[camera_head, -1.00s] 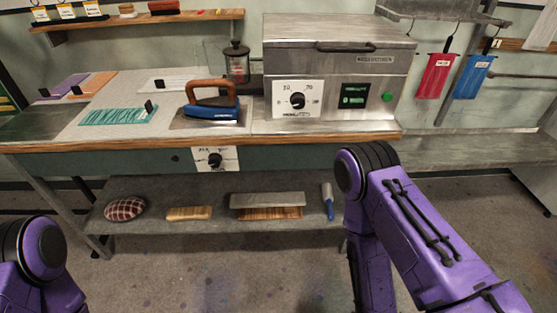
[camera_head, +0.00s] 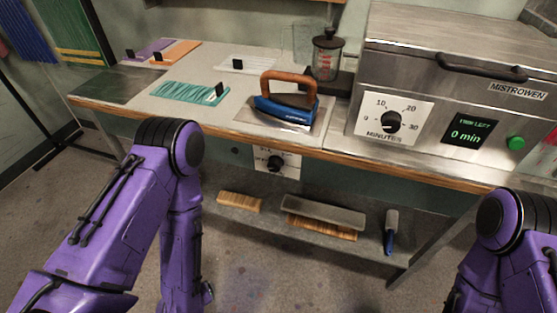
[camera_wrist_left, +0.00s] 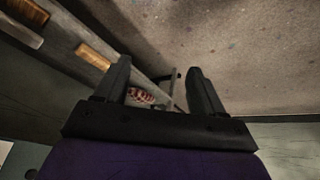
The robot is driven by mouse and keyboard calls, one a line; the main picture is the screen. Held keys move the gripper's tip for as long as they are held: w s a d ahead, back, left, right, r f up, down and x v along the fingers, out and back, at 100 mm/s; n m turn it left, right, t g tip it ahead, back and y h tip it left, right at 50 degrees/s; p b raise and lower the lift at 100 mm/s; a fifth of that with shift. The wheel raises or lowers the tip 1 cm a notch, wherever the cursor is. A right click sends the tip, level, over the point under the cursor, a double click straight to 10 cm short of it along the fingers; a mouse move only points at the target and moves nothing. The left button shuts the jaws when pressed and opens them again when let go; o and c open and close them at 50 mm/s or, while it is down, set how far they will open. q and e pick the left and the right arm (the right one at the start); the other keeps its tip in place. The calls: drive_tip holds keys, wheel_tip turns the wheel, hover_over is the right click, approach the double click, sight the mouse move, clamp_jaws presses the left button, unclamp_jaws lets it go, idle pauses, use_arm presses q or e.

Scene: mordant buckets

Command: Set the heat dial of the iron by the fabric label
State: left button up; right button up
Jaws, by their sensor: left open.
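The blue iron (camera_head: 287,103) with a brown wooden handle rests on a metal plate on the bench. A white dial panel (camera_head: 293,163) with a black knob (camera_head: 275,163) is on the bench front below the iron; its markings are too small to read. A teal cloth (camera_head: 188,94) with a small black tag (camera_head: 219,90) lies left of the iron; the tag's writing cannot be read. My left gripper (camera_wrist_left: 160,92) is open and empty in the left wrist view, pointing toward the floor and lower shelf, away from the dial. My right gripper is out of view.
A steel oven (camera_head: 450,80) with a minutes knob (camera_head: 391,122) and a green button stands at right. Purple, orange (camera_head: 176,52) and white cloths lie farther back. The lower shelf holds brushes (camera_head: 239,201) and a grey block (camera_head: 322,212). Floor in front is clear.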

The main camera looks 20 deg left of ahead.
use_arm(q)
drive_tip(key=w+d+f+n+t+b, duration=0.1)
drive_tip(key=w+d+n+t+b, duration=0.25)
drive_tip(key=w, duration=0.35)
drive_tip(key=n+t+h+b, duration=0.3)
drive_tip(key=n+t+b, duration=0.65)
drive_tip(key=n, duration=1.45)
approach(273, 169)
drive_tip(key=shift+n+t, duration=0.25)
drive_tip(key=shift+t, duration=0.15)
drive_tip(key=w+b, duration=0.8)
drive_tip(key=shift+w+d+f+b, duration=0.1)
drive_tip(key=shift+w+f+b, duration=0.05)
drive_tip(key=shift+f+b, duration=0.15)
drive_tip(key=shift+w, duration=0.4)
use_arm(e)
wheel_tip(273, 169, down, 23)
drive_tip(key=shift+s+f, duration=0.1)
use_arm(q)
drive_tip(key=c, duration=1.1)
